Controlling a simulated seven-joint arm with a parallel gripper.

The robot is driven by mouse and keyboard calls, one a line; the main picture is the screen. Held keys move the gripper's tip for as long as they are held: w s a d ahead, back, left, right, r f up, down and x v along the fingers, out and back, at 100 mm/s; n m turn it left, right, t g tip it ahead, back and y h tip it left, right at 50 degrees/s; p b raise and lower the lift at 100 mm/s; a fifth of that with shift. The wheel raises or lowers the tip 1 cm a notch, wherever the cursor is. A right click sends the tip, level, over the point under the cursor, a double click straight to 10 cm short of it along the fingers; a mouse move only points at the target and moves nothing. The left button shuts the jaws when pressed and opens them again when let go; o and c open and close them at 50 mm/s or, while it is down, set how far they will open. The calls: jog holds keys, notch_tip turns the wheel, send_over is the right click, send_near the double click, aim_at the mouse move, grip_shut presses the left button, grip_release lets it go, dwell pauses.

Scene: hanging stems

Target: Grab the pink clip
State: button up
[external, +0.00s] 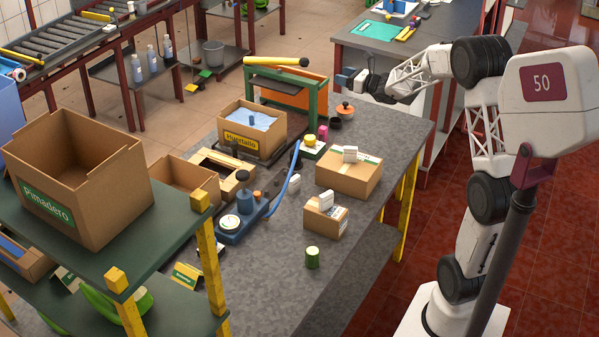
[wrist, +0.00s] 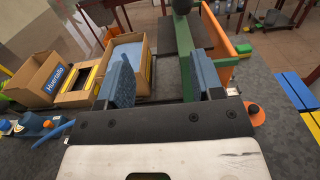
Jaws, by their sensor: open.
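A small pink item (external: 323,133) stands on the grey workbench in the external view, beside a dark cup; it is too small to tell if it is a clip. I cannot make it out in the wrist view. My gripper (external: 349,79) is raised above the far right part of the bench, above and to the right of the pink item in the picture. In the wrist view my gripper (wrist: 165,80) has its two blue fingers wide apart, with nothing held between them.
An orange pot-like item with a dark knob (external: 345,110) stands near the pink item. A green frame (external: 322,98) with an orange panel and yellow bar rises behind. Cardboard boxes (external: 349,178) and a blue device (external: 240,215) crowd the bench.

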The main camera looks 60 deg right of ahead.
send_near(323, 127)
jog(key=shift+w, duration=1.05)
jog(key=shift+w, duration=1.3)
jog(key=shift+w+f, duration=0.1)
jog(key=shift+w, duration=2.5)
jog(key=c, duration=1)
